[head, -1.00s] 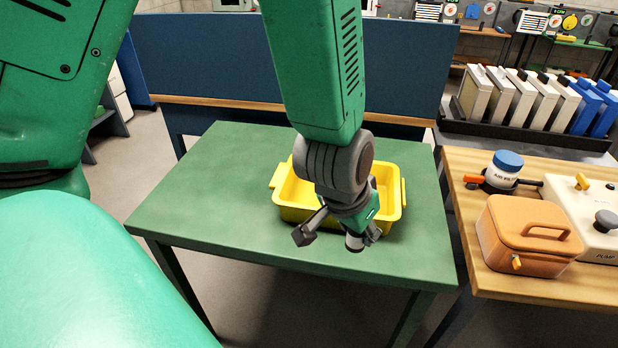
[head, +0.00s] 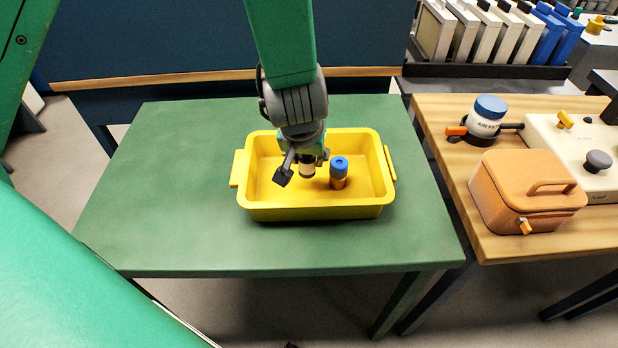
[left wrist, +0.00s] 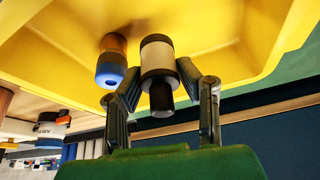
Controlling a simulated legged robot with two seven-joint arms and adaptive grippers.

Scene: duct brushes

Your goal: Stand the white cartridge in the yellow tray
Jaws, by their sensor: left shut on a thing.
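The yellow tray (head: 310,212) sits on the green table. My left gripper (head: 304,167) points down over the tray's inside, left of a small amber cartridge with a blue cap (head: 339,172) that stands in the tray. In the left wrist view my left gripper (left wrist: 160,88) is shut on the white cartridge (left wrist: 157,57), a pale cylinder with dark ends. The cartridge shows small below the fingers in the head view (head: 307,170) and looks about upright. I cannot tell whether it touches the tray floor. My right gripper is not in view.
The green table (head: 170,190) is clear around the tray. At right, a wooden table holds an orange lidded box (head: 520,190), a blue-lidded white jar (head: 486,118) and a pale pump unit (head: 580,150). A dark rack of white and blue panels (head: 490,70) stands behind. A blue partition backs the table.

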